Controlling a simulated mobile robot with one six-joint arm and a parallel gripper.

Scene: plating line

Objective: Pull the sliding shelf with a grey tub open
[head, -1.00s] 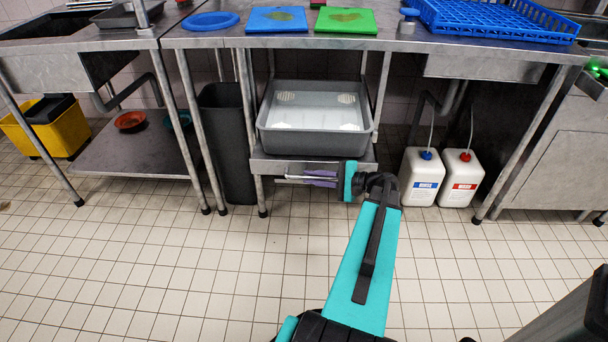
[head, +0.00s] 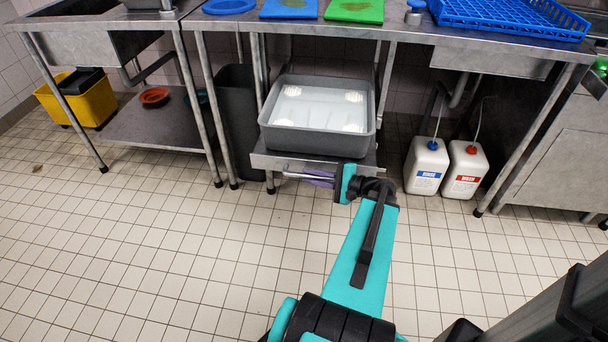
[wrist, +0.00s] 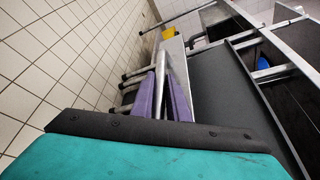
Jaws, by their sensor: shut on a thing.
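The sliding shelf (head: 262,160) is a metal shelf under the steel table, partly pulled out past the table's front edge. The grey tub (head: 310,142) stands upright on it, with a pale, bright inside. A metal bar handle (head: 290,174) runs along the shelf's front. My gripper (head: 318,179) is at this handle, its purple fingers partly hidden by my own wrist. In the wrist view the purple fingers (wrist: 160,97) are closed on either side of the bar handle (wrist: 163,62). The dark grey surface beside them looks like the tub's side.
A dark grey bin (head: 238,120) stands left of the shelf. A rinse bottle (head: 426,168) and a wash bottle (head: 465,172) stand on the floor to the right. The steel table (head: 400,30) is overhead. The tiled floor (head: 170,260) in front is clear.

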